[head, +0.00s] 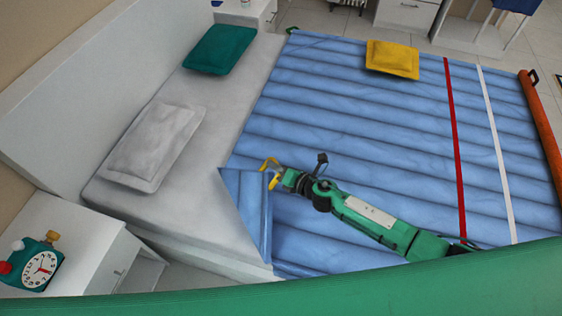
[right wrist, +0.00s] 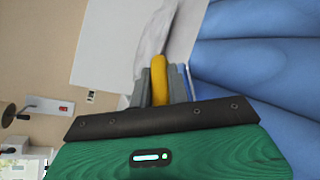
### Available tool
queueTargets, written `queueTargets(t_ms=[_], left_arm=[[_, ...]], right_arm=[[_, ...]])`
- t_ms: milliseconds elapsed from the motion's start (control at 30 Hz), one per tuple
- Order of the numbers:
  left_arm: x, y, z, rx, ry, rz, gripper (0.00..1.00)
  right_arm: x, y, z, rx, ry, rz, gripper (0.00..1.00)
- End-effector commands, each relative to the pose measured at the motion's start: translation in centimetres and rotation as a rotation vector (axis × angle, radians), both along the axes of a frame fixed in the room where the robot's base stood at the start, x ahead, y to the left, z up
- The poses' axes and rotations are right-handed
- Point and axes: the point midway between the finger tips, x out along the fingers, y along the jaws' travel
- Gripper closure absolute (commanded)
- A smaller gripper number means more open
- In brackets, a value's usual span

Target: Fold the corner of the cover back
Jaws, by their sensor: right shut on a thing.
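The blue quilted cover (head: 350,110) lies over most of the bed. Its near corner is a triangular flap (head: 247,200) folded over onto the cover, with a diagonal edge beside the bare grey sheet. My right gripper (head: 271,172), with yellow fingertips, is at the upper right of this flap and is shut on the cover. In the right wrist view the yellow finger (right wrist: 159,78) stands in front of the sheet, with a thin blue strip of cover (right wrist: 185,80) beside it. The pinched cloth itself is mostly hidden. My left gripper is not in view.
A grey pillow (head: 155,145) and a teal pillow (head: 220,48) lie on the sheet. A yellow cushion (head: 392,59) lies on the cover. A white nightstand (head: 75,250) with an alarm clock (head: 38,268) stands at the lower left. An orange roll (head: 541,130) lies along the right edge.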

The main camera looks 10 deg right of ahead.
Motion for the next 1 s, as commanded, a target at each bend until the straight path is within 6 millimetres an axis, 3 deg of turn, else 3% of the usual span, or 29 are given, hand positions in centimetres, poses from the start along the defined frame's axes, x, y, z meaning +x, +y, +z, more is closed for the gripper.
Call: queueTargets(t_ms=[200, 633, 667, 767, 1000], left_arm=[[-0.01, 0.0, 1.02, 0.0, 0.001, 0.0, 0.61], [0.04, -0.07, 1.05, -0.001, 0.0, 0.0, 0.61], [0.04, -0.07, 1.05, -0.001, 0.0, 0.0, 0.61], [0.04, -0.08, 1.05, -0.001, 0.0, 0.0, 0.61], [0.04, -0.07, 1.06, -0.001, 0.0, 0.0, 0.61]], right_arm=[[-0.27, 0.58, 0.43, -0.025, -0.009, 0.0, 1.0], [-0.33, 0.67, 0.32, -0.03, -0.01, 0.001, 1.0], [-0.33, 0.67, 0.32, -0.03, -0.01, 0.001, 0.81], [-0.31, 0.65, 0.33, -0.03, -0.011, 0.0, 0.61], [-0.27, 0.64, 0.38, -0.03, -0.011, 0.0, 0.61]])
